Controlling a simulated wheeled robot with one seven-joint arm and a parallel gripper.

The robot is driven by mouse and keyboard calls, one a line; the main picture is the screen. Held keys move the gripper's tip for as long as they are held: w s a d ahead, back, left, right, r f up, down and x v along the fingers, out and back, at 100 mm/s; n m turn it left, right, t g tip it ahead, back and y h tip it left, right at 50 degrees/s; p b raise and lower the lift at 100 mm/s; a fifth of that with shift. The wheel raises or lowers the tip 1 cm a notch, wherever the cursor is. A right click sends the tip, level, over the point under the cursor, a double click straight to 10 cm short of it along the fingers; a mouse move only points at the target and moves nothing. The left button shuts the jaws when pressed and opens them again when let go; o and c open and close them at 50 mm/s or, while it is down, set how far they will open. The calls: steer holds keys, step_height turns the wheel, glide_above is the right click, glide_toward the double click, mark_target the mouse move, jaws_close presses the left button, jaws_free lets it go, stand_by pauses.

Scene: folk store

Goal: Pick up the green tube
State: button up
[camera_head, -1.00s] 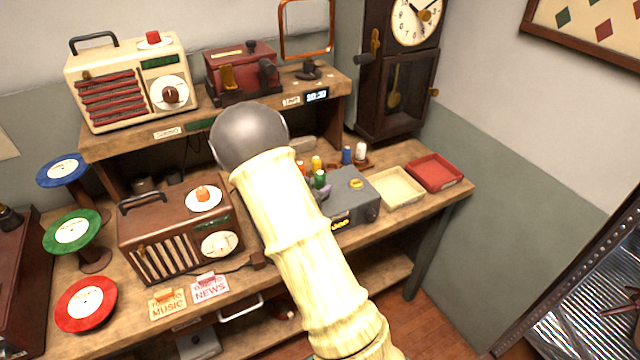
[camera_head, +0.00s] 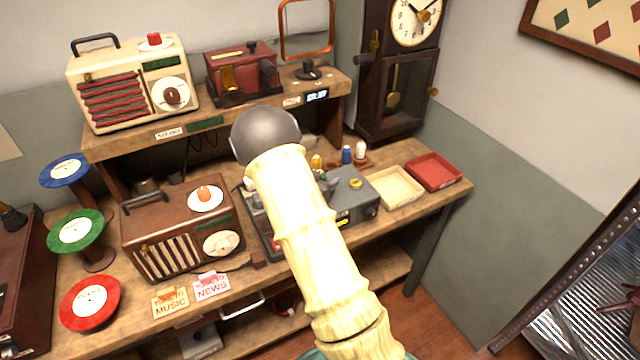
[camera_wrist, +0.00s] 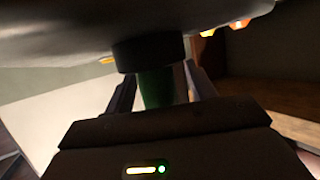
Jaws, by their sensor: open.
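The green tube (camera_wrist: 157,88) shows in the wrist view between the two fingers of my gripper (camera_wrist: 160,92). One end of the tube meets a dark round socket (camera_wrist: 150,50) on a grey body at the top of the picture. The fingers stand apart on either side of the tube, and I cannot tell whether either touches it. In the head view my arm hides the gripper and most or all of the green tube. The grey device (camera_head: 356,203) there is partly covered by my arm.
A yellow tube (camera_head: 316,162), a blue spool (camera_head: 346,155) and a white spool (camera_head: 361,149) stand behind the grey device. A brown radio (camera_head: 165,228) is left of my arm. A cream tray (camera_head: 396,187) and a red tray (camera_head: 434,172) lie right.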

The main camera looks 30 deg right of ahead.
steer(key=c, duration=0.9)
steer(key=shift+o, duration=0.2)
steer(key=shift+r, duration=0.15)
step_height(320, 180, up, 10)
steer(key=shift+b, duration=0.4)
